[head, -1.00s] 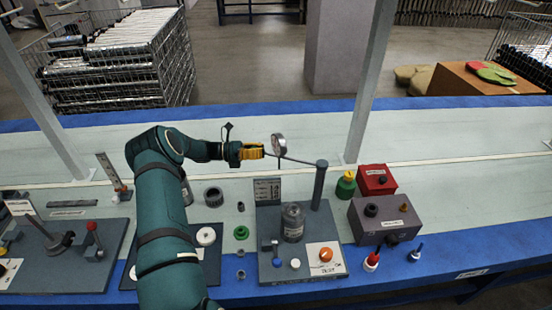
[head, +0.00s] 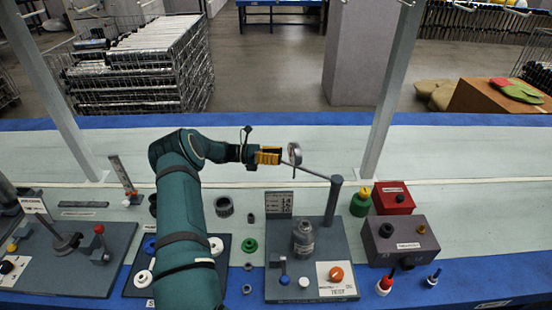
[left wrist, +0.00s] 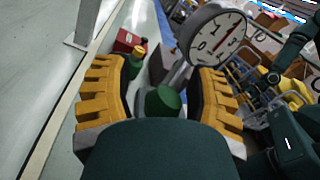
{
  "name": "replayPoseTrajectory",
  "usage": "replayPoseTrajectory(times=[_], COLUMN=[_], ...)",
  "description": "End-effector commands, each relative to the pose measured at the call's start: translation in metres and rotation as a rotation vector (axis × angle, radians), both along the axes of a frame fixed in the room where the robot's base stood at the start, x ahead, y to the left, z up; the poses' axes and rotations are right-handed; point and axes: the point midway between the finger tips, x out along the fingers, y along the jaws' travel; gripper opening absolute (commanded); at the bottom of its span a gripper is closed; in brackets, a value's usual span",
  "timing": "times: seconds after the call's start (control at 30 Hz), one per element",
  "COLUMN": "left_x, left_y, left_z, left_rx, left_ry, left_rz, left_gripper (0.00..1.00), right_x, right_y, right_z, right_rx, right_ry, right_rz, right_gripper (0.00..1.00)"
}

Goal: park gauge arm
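The gauge arm is a thin grey rod (head: 317,173) running from an upright post (head: 332,203) to a round white-faced gauge (head: 295,154). The post stands on a grey test board (head: 347,255). My left gripper (head: 268,156) is level with the gauge, just to its left. In the left wrist view its yellow fingers (left wrist: 160,92) are spread, with a dark green rounded piece (left wrist: 162,103) between them and a visible gap on the left side. My right gripper is not seen.
The bench behind the gauge is largely clear.

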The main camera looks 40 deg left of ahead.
Motion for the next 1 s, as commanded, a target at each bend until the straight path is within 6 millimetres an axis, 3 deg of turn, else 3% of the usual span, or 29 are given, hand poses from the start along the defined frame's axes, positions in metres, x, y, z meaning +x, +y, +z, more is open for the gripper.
replayPoseTrajectory(times=[0.27, 0.43, 0.8, 1.0], left_x=[-0.002, -0.009, -0.052, -0.068], left_y=[-0.001, 0.008, 0.066, 0.087], left_z=[-0.003, -0.004, -0.003, -0.003], left_rx=[-0.003, -0.003, -0.001, -0.002], left_ry=[0.006, 0.007, 0.004, 0.004], left_rz=[-0.005, -0.003, -0.002, -0.004], left_gripper=[0.59, 0.59, 0.59, 0.59], right_x=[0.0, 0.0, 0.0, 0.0], right_y=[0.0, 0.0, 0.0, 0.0], right_z=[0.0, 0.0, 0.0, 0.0], right_rx=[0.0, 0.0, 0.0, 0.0], right_ry=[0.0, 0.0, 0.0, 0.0], right_rz=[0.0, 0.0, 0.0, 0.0], right_gripper=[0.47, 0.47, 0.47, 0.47])
